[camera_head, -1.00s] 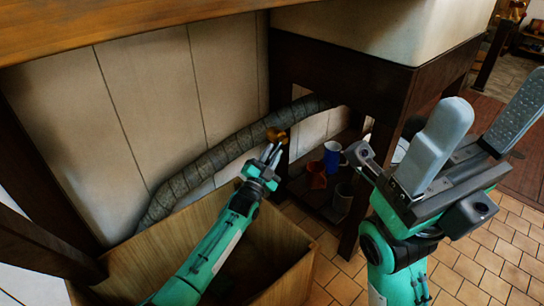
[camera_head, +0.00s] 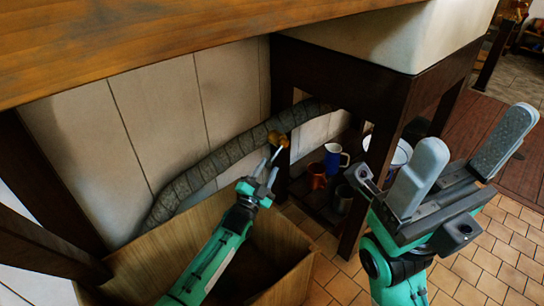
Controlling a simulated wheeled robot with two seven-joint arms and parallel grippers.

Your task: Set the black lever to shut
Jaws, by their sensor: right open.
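A brass fitting (camera_head: 278,139) sits on the wrapped grey pipe (camera_head: 205,174) that runs along the panelled wall. I cannot make out a black lever for certain; the area by the fitting is small and partly covered by my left gripper. My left gripper (camera_head: 270,162) is at the end of the green arm, with its fingertips just below the brass fitting. I cannot tell whether it touches anything or holds anything between its fingers. My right gripper (camera_head: 460,155) is open and empty, raised at the right with its two grey finger pads wide apart.
A wooden crate (camera_head: 140,262) stands below the pipe, under my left arm. A low shelf holds a blue and white mug (camera_head: 335,156), a copper cup (camera_head: 317,176) and a grey cup (camera_head: 342,198). A dark table leg (camera_head: 367,190) and the wooden edge (camera_head: 150,45) above limit the room.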

